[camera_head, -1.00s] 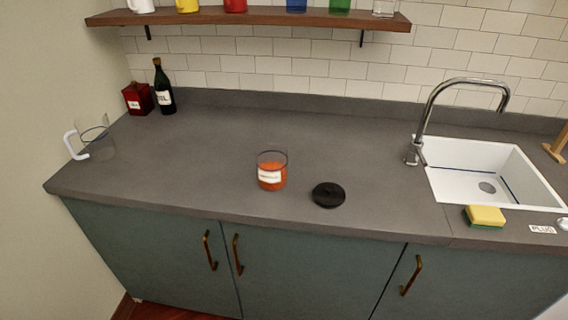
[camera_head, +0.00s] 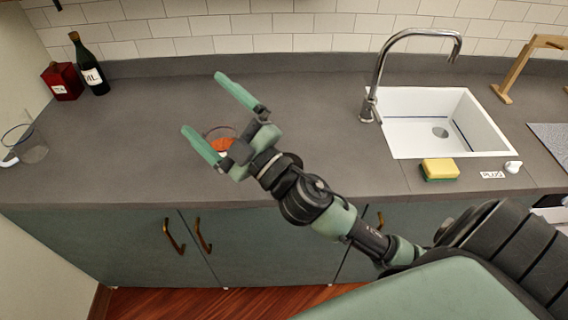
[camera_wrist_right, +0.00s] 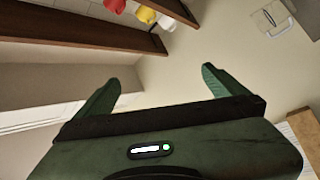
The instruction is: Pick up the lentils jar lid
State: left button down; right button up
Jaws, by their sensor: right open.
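The glass jar with orange lentils (camera_head: 221,144) stands open on the grey counter in the head view, partly covered by my right gripper. The black lid does not show now; in the earlier head view it lay on the counter just right of the jar, where my right arm now blocks the view. My right gripper (camera_head: 202,103) is open and empty, raised above the counter in front of the jar, its fingers pointing up and left. Its two green fingers also show apart in the right wrist view (camera_wrist_right: 160,77), with nothing between them. My left gripper is not in view.
A sink (camera_head: 400,142) with a tall faucet (camera_head: 372,92) is on the right, with a yellow sponge (camera_head: 440,169) at its front. A dark bottle (camera_head: 93,72), red tin (camera_head: 62,84) and glass jug (camera_head: 32,150) stand left. The left-middle counter is clear.

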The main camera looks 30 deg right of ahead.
jog(key=s+a+r+n+g+y, duration=0.1)
jog(key=s+a+n+g+y, duration=0.2)
jog(key=a+n+g+y, duration=0.85)
jog(key=s+d+f+n+g+h, duration=0.1)
jog(key=d+f+n+g+h, duration=0.15)
jog(key=f+n, duration=0.3)
jog(key=d+f+n+g+h, duration=0.1)
jog(key=f+n+g+h, duration=0.3)
jog(key=f, duration=0.3)
jog(key=w+d+f+h, duration=0.1)
jog(key=d+h, duration=0.3)
jog(key=d, duration=0.4)
jog(key=w+d+f+h, duration=0.1)
jog(key=d+f+h, duration=0.2)
jog(key=d, duration=0.6)
jog(key=w+d+f+m+h, duration=0.1)
jog(key=d+f+h, duration=0.1)
jog(key=d+h, duration=0.3)
jog(key=shift+d+f, duration=0.1)
jog(key=shift+d, duration=1.6)
jog(key=p+x, duration=0.3)
jog(key=x, duration=0.4)
jog(key=shift+w, duration=0.1)
jog(key=shift+w+f, duration=0.1)
jog(key=shift+f, duration=0.1)
jog(key=c, duration=1.2)
jog(key=shift+r, duration=0.1)
jog(key=shift+c, duration=0.2)
